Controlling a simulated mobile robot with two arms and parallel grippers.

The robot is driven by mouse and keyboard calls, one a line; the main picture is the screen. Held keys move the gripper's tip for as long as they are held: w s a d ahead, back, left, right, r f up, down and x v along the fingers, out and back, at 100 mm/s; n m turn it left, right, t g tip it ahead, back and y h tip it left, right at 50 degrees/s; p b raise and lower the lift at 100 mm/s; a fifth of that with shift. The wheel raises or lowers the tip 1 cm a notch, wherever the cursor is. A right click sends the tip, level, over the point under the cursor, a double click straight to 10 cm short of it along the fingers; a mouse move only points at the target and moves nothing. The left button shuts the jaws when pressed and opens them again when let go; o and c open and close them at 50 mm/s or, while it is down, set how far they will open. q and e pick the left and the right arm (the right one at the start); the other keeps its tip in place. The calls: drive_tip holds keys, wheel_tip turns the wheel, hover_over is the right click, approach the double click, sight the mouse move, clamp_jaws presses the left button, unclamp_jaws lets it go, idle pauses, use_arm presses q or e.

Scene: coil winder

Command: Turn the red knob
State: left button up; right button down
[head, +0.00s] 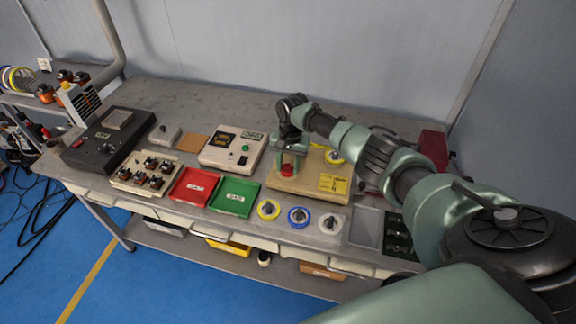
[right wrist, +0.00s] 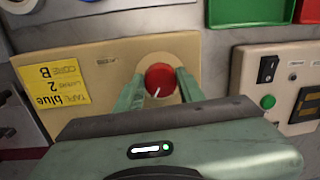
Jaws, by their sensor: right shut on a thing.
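The red knob (right wrist: 159,80) is round with a white pointer line and sits on a beige panel (right wrist: 104,67). In the right wrist view, the two green fingers of my right gripper (right wrist: 159,88) stand on either side of the knob and are shut on it. In the head view the red knob (head: 288,170) shows below my right gripper (head: 291,160), on the beige board. The white line on the knob points down and slightly left in the right wrist view. My left gripper is not in view.
A yellow note (head: 334,184) lies on the board. A white control box (head: 233,150), a red tray (head: 193,187) and a green tray (head: 235,196) stand to its left. Yellow, blue and white spools (head: 299,215) lie in front. A grey wall closes the back.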

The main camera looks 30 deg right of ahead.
drive_tip(key=shift+n, duration=0.3)
drive_tip(key=n+b, duration=0.1)
drive_tip(key=n, duration=0.4)
drive_tip(key=shift+d, duration=0.1)
drive_tip(key=n+b, duration=0.1)
drive_tip(key=n, duration=0.5)
drive_tip(key=shift+w+n+g+b, duration=0.1)
drive_tip(key=shift+n+g+b, duration=0.2)
drive_tip(key=shift+b, duration=0.1)
drive_tip(key=n+b, duration=0.1)
drive_tip(key=n, duration=0.5)
drive_tip(key=shift+w+d, duration=0.1)
drive_tip(key=n+b, duration=0.1)
drive_tip(key=n, duration=0.4)
drive_tip(key=shift+n, duration=0.4)
drive_tip(key=c, duration=0.9)
unclamp_jaws()
drive_tip(key=shift+w, duration=0.1)
